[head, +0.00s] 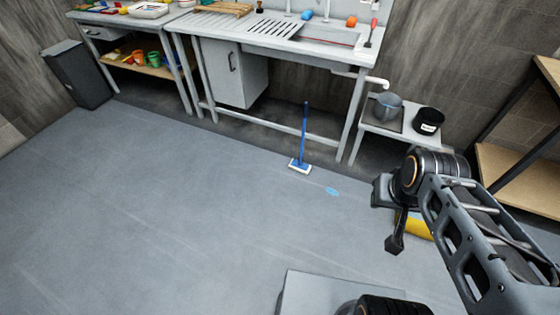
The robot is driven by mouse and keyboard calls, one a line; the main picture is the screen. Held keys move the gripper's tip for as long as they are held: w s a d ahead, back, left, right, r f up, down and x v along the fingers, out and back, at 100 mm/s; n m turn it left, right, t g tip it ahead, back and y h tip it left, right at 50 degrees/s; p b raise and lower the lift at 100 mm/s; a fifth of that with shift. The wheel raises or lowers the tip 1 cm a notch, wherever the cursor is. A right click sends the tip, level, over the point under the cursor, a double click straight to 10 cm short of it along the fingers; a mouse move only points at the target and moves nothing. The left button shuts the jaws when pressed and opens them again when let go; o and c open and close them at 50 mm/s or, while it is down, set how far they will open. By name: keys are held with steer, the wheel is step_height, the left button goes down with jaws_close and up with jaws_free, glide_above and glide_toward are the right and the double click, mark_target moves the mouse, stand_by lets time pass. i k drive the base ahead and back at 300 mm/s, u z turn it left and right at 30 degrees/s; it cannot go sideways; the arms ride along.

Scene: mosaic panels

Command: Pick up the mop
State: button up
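The mop has a blue handle (304,128) and a flat white head (300,167). It stands nearly upright on the grey floor in front of the sink table, with its head on the floor. My gripper (388,222) is at the right, nearer the camera and apart from the mop. It appears dark and seen from the side, so I cannot tell whether its fingers are open or shut. Nothing can be clearly seen held in it.
A light blue spot (332,191) lies on the floor right of the mop. A yellow object (413,226) is partly hidden behind my arm. The sink table (270,38), a low pot table (402,133) and a dark bin (77,74) line the wall. The left floor is clear.

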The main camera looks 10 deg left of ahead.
mark_target(299, 166)
steer(key=u, duration=0.75)
steer(key=i, duration=0.65)
steer(key=u, duration=0.75)
steer(key=i, duration=0.9)
steer(key=z, duration=0.45)
steer(key=i, duration=0.8)
steer(key=z, duration=0.55)
